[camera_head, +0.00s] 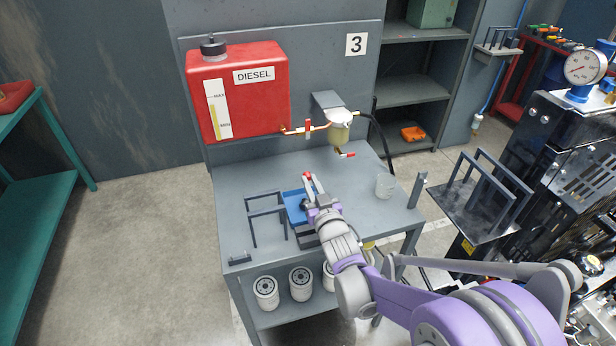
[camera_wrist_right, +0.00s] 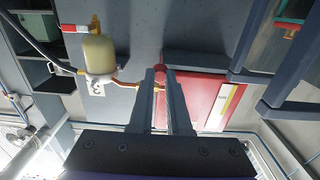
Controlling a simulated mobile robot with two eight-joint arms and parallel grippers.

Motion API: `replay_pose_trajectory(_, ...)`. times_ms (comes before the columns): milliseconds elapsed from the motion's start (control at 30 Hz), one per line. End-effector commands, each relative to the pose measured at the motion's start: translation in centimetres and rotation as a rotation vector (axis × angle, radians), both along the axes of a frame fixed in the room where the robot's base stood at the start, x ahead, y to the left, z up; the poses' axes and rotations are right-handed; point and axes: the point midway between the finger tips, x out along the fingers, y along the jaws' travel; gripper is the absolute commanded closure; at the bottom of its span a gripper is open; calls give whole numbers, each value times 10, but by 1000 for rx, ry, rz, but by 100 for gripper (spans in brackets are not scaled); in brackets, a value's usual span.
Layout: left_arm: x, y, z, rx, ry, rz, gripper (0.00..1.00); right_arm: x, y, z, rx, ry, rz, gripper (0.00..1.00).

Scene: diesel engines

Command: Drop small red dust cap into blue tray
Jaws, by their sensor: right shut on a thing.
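My right gripper (camera_head: 311,182) is above the workbench, shut on the small red dust cap (camera_head: 307,175). In the right wrist view the red dust cap (camera_wrist_right: 160,68) shows between the two fingertips (camera_wrist_right: 160,78). The blue tray (camera_head: 291,199) lies on the bench, just left of and below the gripper in the head view. My gripper and wrist hide the tray's right part. A dark object sits in or over the tray, partly hidden. My left gripper is not in view.
The grey bench (camera_head: 345,185) carries a dark rack (camera_head: 266,212) left of the tray and a clear cup (camera_head: 385,186) at right. A red diesel tank (camera_head: 240,95) and a fuel filter (camera_head: 340,125) with a red-handled valve (camera_head: 346,155) are behind. White filters (camera_head: 301,284) stand below.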

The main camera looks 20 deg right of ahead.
Motion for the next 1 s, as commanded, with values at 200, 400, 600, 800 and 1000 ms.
replay_pose_trajectory(200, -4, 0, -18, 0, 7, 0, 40, 0, 0, -23, 0, 2, 0, 100)
replay_pose_trajectory(400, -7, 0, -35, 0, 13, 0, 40, -1, 0, -47, -1, 1, 0, 100)
replay_pose_trajectory(600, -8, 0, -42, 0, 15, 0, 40, 0, 0, -57, 0, 0, 0, 100)
replay_pose_trajectory(800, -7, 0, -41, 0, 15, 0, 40, 0, 0, -56, 0, -1, 0, 100)
replay_pose_trajectory(1000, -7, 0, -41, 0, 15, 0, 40, 0, 0, -56, 0, 0, 0, 52)
